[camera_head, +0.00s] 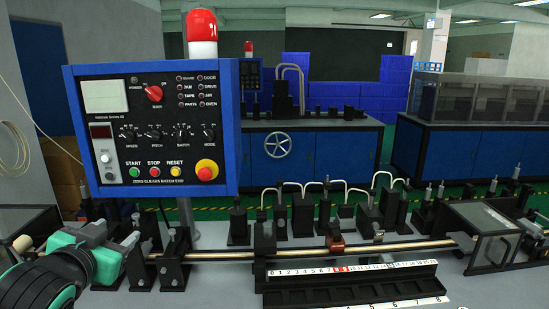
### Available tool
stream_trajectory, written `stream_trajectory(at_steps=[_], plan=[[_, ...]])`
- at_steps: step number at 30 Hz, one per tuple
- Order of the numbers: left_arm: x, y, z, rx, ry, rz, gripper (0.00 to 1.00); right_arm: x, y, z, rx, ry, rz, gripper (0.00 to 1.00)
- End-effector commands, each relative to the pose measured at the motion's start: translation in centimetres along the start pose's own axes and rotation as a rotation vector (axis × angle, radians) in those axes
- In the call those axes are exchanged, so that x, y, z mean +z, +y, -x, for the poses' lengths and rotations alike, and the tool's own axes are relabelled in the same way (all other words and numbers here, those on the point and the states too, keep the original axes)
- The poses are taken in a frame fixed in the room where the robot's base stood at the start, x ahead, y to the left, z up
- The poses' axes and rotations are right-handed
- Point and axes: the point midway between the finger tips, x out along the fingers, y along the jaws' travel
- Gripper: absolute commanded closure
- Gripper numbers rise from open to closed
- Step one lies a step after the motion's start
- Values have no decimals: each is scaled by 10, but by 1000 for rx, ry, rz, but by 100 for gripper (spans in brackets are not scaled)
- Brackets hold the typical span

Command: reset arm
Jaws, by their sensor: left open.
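My left arm comes in at the lower left, black with green parts. Its gripper (128,241) is open beside the left end of the brass-coloured rod (225,255), close to the black clamp blocks (173,262). I cannot tell whether it touches them, and I see nothing held in it. The blue-framed control panel (150,130) stands above and behind the gripper, with green START, red STOP and yellow RESET (175,171) buttons and a red and yellow knob (206,170). My right gripper is not in view.
The rod runs right through several black posts to a clear-covered box (487,245). A black tray (350,285) with a white ruler scale lies in front. A pale cylinder (22,243) sits at the far left. Blue machine cabinets (300,150) stand behind.

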Motion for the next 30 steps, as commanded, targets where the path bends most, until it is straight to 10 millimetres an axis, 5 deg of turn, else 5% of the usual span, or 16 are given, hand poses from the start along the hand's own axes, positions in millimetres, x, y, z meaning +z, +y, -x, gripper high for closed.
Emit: stream_trajectory(at_steps=[7,14,21,30], plan=[[97,50,-7,85,-208,32,46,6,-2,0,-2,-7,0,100],[201,103,15,167,-439,66,46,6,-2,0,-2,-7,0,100],[299,153,67,241,-683,101,46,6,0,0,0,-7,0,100],[374,193,137,299,-909,133,46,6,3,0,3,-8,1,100]])
